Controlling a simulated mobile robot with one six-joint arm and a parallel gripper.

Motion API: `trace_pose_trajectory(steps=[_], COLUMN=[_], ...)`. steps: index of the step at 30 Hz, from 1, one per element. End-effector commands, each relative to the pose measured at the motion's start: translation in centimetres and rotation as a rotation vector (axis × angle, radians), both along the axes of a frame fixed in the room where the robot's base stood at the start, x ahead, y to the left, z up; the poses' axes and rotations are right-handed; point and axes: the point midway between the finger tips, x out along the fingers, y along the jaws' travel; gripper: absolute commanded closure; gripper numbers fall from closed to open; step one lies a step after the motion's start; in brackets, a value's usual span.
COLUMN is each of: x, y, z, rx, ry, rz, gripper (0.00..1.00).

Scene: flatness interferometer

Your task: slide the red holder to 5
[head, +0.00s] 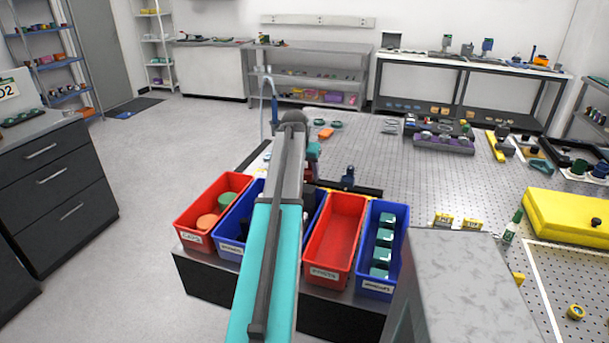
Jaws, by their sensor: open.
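A small dark red piece (309,172) shows just right of my arm, at the near edge of the perforated table. It may be the red holder, but my arm covers most of it. A dark rail (366,190) runs right from there, with a small dark blue-black block (348,178) standing on it. No scale or number 5 can be read. My arm reaches forward over the bins to this spot. My gripper is hidden behind the arm, so its jaws and their distance from the red piece do not show.
Red and blue bins (335,235) stand along the table's near edge, under my arm. The perforated table (400,165) is mostly clear in the middle. A yellow case (570,218) and black frame (575,155) lie at right. Dark drawers (60,185) stand at left.

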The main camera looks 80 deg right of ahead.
Motion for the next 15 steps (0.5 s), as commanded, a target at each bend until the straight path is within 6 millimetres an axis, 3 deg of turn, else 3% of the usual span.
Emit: trace_pose_trajectory(steps=[15], x=[0.5], y=[2.2], z=[5.4], rx=[-0.002], ry=[-0.001], rz=[0.000], gripper=[0.44])
